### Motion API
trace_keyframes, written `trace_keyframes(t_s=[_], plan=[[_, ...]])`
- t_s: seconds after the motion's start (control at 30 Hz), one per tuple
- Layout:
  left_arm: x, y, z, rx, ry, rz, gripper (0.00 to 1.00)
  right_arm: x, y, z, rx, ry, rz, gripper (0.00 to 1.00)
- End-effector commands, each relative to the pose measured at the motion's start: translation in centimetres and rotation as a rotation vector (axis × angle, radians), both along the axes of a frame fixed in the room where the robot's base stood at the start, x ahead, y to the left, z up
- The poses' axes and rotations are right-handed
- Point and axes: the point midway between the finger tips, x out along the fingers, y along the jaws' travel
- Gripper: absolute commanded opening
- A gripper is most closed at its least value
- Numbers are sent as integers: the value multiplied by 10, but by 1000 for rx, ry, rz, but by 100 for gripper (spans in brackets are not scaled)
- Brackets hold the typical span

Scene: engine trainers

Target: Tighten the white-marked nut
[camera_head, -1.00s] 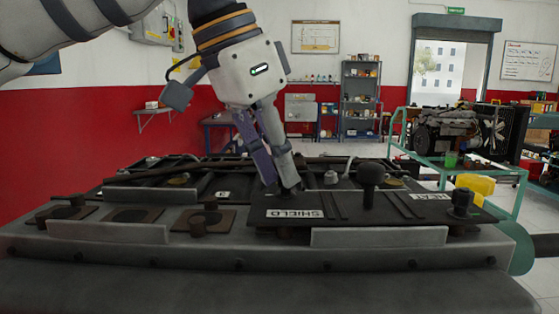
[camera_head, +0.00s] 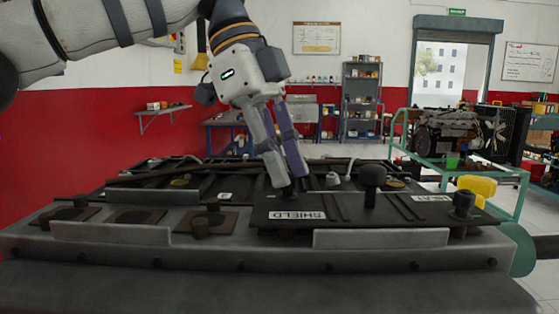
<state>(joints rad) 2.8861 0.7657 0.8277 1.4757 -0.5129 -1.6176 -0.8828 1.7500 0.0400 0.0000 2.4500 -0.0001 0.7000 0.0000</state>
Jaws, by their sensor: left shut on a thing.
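My left gripper (camera_head: 287,182) reaches down from above to the back left part of a dark plate (camera_head: 350,212) labelled SHIELD and HEAT. Its fingers are shut on a small dark nut (camera_head: 288,192) on that plate, and the tips mostly hide it. I cannot make out a white mark on it. A dark knob (camera_head: 371,175) stands upright on the plate, right of the gripper. Another dark nut (camera_head: 463,201) sits at the plate's right end. My right gripper is not in view.
The grey engine bench (camera_head: 110,234) spans the foreground. Several brown nuts and square flanges (camera_head: 137,217) lie left of the plate. A yellow object (camera_head: 478,187) is at the right. A green-framed cart (camera_head: 512,205) stands beyond.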

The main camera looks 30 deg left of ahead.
Motion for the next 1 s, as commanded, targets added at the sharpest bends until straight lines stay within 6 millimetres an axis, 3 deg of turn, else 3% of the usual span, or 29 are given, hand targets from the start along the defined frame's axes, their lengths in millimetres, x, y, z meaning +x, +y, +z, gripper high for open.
trace_keyframes(t_s=[1.0], plan=[[9,-3,-1,4,0,-926,0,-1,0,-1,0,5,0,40]])
